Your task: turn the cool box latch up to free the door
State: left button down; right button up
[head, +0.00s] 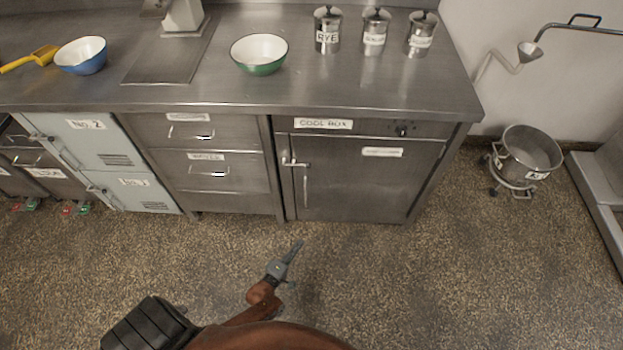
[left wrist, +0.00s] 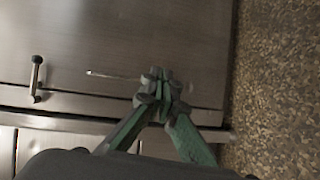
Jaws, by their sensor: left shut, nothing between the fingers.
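The cool box (head: 365,180) is a steel cabinet under the counter with its door closed. Its latch (head: 294,163) is a small bar at the door's upper left edge, lying about level. It also shows at the left of the left wrist view (left wrist: 37,76). A thin upright door handle (head: 305,186) sits below the latch. My left gripper (head: 297,244) is shut and empty, in front of the cabinet and lower than the latch. In the left wrist view its fingertips (left wrist: 158,84) meet, apart from the latch. My right gripper is out of view.
Drawers (head: 208,165) and pale lockers (head: 105,150) stand left of the cool box. The counter (head: 330,87) above holds bowls and labelled canisters. A metal pot (head: 530,150) on a wheeled stand is at the right. The speckled floor (head: 430,280) in front is clear.

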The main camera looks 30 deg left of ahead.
aim_at(296, 163)
pick_arm(q)
jog(key=w+a+r+n+t+y+b, duration=0.2)
jog(key=w+r+n+y+b, duration=0.2)
jog(key=n, duration=0.8)
jog(key=w+a+r+n+t+y+b, duration=0.2)
jog(key=w+r+n+y+b, duration=0.3)
jog(key=n, duration=0.7)
notch_tip(296, 163, up, 3)
jog(key=a+y+b, duration=0.1)
jog(key=y+b, duration=0.1)
jog(key=y, duration=0.1)
jog(key=shift+w+t+y+b, duration=0.3)
jog(key=shift+t+b, duration=0.1)
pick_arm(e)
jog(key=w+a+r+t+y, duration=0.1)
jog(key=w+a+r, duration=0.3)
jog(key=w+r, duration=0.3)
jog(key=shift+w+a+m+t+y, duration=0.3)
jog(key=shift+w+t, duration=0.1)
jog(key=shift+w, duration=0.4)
